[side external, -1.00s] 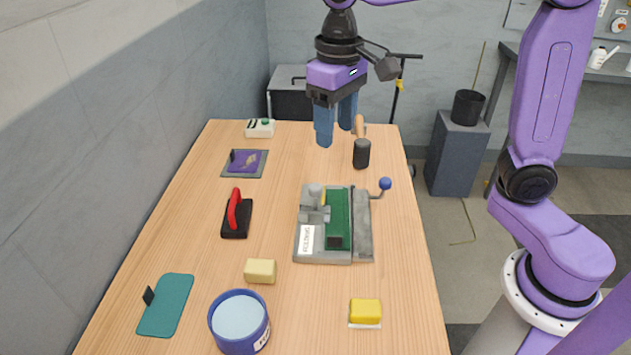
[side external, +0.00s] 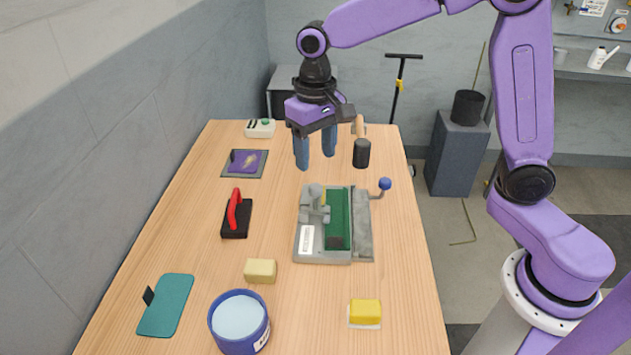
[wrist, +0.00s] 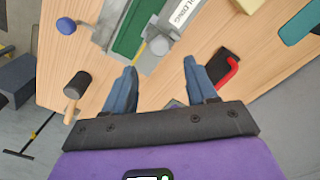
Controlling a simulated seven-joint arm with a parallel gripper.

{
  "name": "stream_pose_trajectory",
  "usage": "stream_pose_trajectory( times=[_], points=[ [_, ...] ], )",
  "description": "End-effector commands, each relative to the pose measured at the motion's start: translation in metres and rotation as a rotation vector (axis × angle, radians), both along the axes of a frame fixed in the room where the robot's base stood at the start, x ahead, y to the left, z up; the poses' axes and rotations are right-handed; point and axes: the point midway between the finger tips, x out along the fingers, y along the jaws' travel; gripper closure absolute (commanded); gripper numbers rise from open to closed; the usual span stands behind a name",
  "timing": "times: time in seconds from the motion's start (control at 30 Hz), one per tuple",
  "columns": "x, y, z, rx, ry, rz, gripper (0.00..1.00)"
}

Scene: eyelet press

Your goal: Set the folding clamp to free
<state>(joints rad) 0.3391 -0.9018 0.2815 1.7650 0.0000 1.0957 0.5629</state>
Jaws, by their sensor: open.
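The folding clamp (side external: 308,252) is a grey fixture on the table with a white label, a green strip and a grey round-topped post (side external: 315,192). A short lever with a blue knob (side external: 385,183) stands out from its right side. In the wrist view the lettered clamp (wrist: 184,22) is at the top, partly cut off, with its blue knob (wrist: 66,26) at upper left. My gripper (side external: 316,162) is open and empty, above the table just behind the clamp. Its fingers (wrist: 160,72) are apart and touch nothing visible.
A black-headed mallet (side external: 361,153) stands behind the clamp, right of my gripper. A red-handled black block (side external: 235,218) lies left. A beige block (side external: 260,271), blue tub (side external: 239,322) and yellow block (side external: 365,312) are in front. Table between them is clear.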

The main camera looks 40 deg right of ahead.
Motion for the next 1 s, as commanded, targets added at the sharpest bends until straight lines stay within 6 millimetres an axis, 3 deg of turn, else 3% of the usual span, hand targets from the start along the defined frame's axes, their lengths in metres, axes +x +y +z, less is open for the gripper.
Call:
stream_pose_trajectory(
  times=[0.2, 0.4, 0.87, 1.0],
  points=[
    [-0.001, -0.001, -0.041, -0.003, 0.004, -0.001, 0.43],
    [-0.001, 0.0, -0.067, -0.002, 0.003, 0.0, 0.43],
    [0.0, 0.0, -0.078, 0.001, -0.001, 0.0, 0.43],
    [0.0, 0.0, -0.078, 0.001, -0.001, 0.0, 0.85]
  ],
)
